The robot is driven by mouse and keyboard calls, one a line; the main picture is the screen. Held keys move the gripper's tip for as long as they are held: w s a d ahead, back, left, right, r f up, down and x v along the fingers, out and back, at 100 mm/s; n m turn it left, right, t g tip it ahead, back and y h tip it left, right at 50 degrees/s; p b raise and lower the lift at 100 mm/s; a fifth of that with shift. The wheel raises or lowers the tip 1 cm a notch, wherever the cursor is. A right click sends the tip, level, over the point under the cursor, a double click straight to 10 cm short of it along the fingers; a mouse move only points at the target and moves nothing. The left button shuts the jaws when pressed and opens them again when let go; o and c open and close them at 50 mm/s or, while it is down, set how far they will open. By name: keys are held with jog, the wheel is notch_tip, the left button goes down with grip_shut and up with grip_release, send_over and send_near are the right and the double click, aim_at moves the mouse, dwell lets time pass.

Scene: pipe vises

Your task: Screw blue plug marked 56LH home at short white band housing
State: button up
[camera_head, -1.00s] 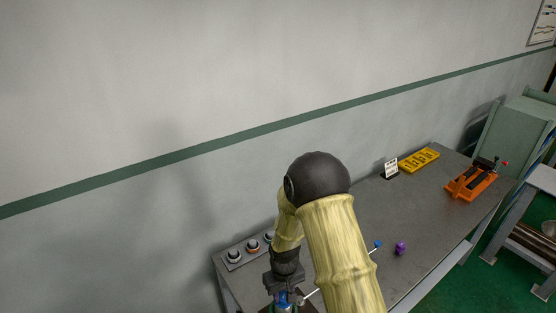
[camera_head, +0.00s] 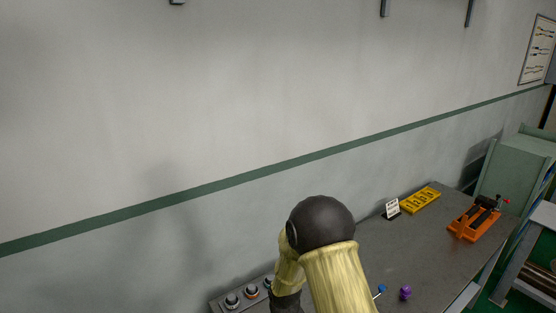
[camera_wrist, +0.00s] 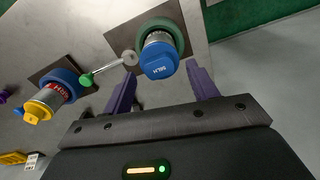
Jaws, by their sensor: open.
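In the wrist view a blue plug (camera_wrist: 160,64) with partly legible white lettering, ending in LH, sits at the mouth of a silvery housing (camera_wrist: 157,38) inside a green ring. I cannot make out a white band clearly. My gripper (camera_wrist: 161,70) is open, with its two purple fingers to the left and right of the blue plug. Their tips reach toward the plug with gaps on both sides, and it is not held. How deep the plug sits in the housing cannot be told. In the head view my arm hides the work area and the gripper is out of frame.
A second housing (camera_wrist: 47,98) with a blue ring and yellow plug (camera_wrist: 36,112) stands at left. A rod with a green knob (camera_wrist: 87,79) lies between the housings. On the bench are a purple object (camera_head: 405,293), a yellow tray (camera_head: 420,199) and an orange vise (camera_head: 474,222).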

notch_tip(320, 180, up, 16)
jog(key=b, duration=0.2)
jog(key=shift+b, duration=0.35)
jog(key=shift+r, duration=0.1)
jog(key=s+d+r+m+t, duration=0.1)
jog(key=s+d+m, duration=0.3)
jog(key=s+d, duration=0.8)
jog(key=shift+s+d+m+t, duration=0.25)
jog(key=shift+d+m+t, duration=0.15)
jog(key=shift+d+t, duration=0.45)
jog(key=shift+r, duration=0.1)
